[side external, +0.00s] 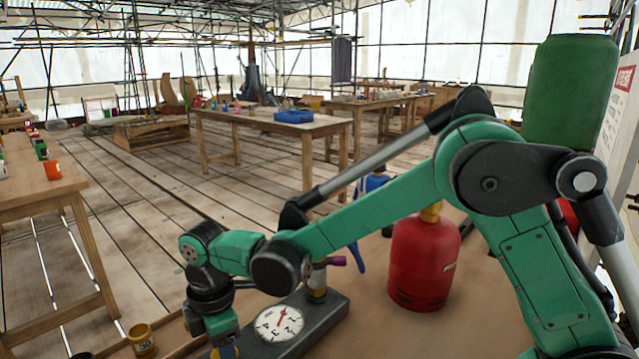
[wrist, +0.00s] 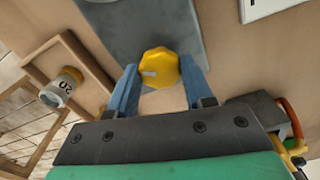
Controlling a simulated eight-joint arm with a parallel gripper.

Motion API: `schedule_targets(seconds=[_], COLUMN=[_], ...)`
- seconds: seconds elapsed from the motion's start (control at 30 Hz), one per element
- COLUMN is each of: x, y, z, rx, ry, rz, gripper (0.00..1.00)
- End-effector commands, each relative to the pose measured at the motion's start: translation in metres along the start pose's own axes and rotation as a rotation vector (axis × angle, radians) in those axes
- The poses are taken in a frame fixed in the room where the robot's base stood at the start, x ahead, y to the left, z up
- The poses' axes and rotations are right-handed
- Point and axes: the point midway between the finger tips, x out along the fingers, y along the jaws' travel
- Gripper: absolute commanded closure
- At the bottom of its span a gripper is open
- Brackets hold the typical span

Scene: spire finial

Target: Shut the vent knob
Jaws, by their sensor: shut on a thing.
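The vent knob (wrist: 160,68) is a yellow, faceted knob with a pale mark on its face, on a grey housing (wrist: 140,28). My gripper (wrist: 161,78) has its two blue fingers on either side of the knob and is shut on it. In the side external view my gripper (side external: 226,350) is low at the bottom edge, at the near end of the grey housing (side external: 335,307). There the knob is mostly cut off or hidden. The housing carries a round white dial (side external: 280,323) with a red needle and a brass fitting with a purple-tipped handle (side external: 333,261).
A red gas cylinder (side external: 424,262) stands right of the housing, under my arm. A yellow pot (side external: 142,340) stands at the bottom left; a labelled pot (wrist: 62,87) shows by a wooden ledge in the wrist view. Other work tables (side external: 270,125) stand far behind.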

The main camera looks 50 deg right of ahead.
Motion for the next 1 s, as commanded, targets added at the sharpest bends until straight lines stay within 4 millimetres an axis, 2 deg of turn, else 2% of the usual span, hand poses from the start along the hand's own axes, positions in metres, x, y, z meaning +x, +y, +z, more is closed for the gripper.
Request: schedule_targets(seconds=[0.37, 1.0], x=[-0.0003, -0.0003], y=[0.0, 0.0002], z=[-0.0001, -0.0002], rx=[0.187, 0.776], ry=[0.0, 0.0], rz=[-0.001, -0.001], gripper=[1.0, 1.0])
